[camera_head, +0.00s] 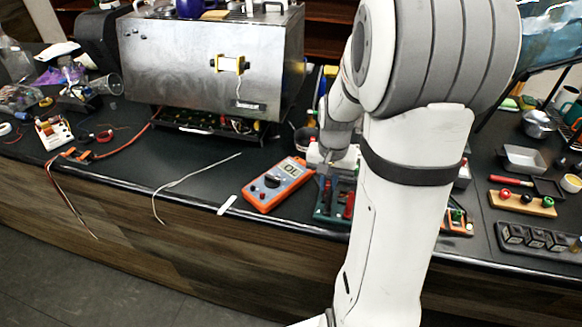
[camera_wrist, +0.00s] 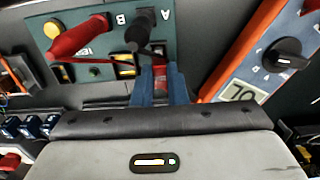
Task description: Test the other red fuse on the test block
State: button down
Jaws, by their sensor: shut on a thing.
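My gripper (camera_wrist: 160,84) has its blue fingers shut on a small red fuse (camera_wrist: 160,76), at the edge of the green test block (camera_wrist: 95,42). Whether the fuse touches the block's contacts I cannot tell. A red probe (camera_wrist: 78,36) and a black probe (camera_wrist: 141,30) stand on the block, near the letters A and B. The orange multimeter (camera_wrist: 222,80) beside it reads OL. In the head view, the multimeter (camera_head: 262,198) lies left of the test block (camera_head: 325,212); my arm hides part of the block and the fuse.
A steel brewer (camera_head: 190,65) stands at the back left. A white cable (camera_head: 185,180) lies on the counter left of the multimeter. At right are a wooden holder (camera_head: 545,209) with coloured knobs and a black compartment tray (camera_head: 510,247). The counter's front edge is close.

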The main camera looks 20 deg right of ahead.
jog(key=shift+r+p, duration=1.45)
jog(key=shift+r, duration=0.75)
